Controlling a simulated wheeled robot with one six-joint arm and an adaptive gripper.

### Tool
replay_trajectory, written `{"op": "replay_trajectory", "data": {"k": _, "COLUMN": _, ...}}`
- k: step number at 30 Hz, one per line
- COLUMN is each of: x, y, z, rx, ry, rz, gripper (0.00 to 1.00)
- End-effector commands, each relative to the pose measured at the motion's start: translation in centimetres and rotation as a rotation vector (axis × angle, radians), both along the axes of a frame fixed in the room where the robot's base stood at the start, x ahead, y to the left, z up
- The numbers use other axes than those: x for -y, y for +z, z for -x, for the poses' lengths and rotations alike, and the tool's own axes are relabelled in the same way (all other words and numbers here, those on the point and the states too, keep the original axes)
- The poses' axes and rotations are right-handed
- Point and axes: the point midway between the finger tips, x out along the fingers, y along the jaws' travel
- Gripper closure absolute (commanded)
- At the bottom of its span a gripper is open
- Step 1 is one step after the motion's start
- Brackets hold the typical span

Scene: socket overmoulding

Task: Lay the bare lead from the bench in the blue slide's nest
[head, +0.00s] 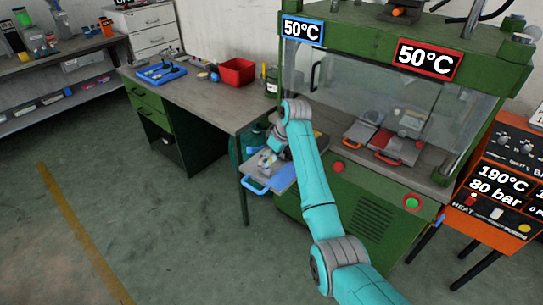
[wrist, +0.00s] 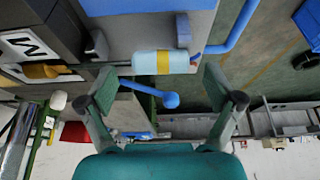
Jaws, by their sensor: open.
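The blue slide (head: 256,187) is drawn out at the left front of the green press. A small pale and grey part (head: 267,160) shows on it, and my arm partly covers it. My gripper (wrist: 158,72) is open, with its fingertips on either side of a pale-blue cylinder with a yellow band (wrist: 149,62). The cylinder lies along the edge of a grey plate (wrist: 140,32), close to the fingertips; contact is not clear. I cannot tell whether this is the bare lead. The blue handle (wrist: 238,30) shows in the wrist view. The nest is not clearly visible.
The bench (head: 212,103) left of the press holds a blue tray (head: 160,73) and a red bin (head: 237,72). A red-handled slide (head: 389,158) sits at the press's right. A blue lever with a ball end (wrist: 168,99) lies behind the cylinder. Floor at the left is free.

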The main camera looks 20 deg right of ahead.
Motion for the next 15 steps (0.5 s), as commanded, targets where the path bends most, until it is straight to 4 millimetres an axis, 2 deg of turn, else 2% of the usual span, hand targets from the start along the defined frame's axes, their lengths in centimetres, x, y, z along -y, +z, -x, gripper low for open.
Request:
{"op": "replay_trajectory", "data": {"k": 8, "x": 0.2, "y": 0.9, "z": 0.2, "rx": 0.001, "ry": 0.0, "rz": 0.0, "gripper": 0.09}}
{"op": "replay_trajectory", "data": {"k": 15, "x": 1.2, "y": 4.9, "z": 1.5, "rx": 0.004, "ry": 0.0, "rz": 0.001, "gripper": 0.09}}
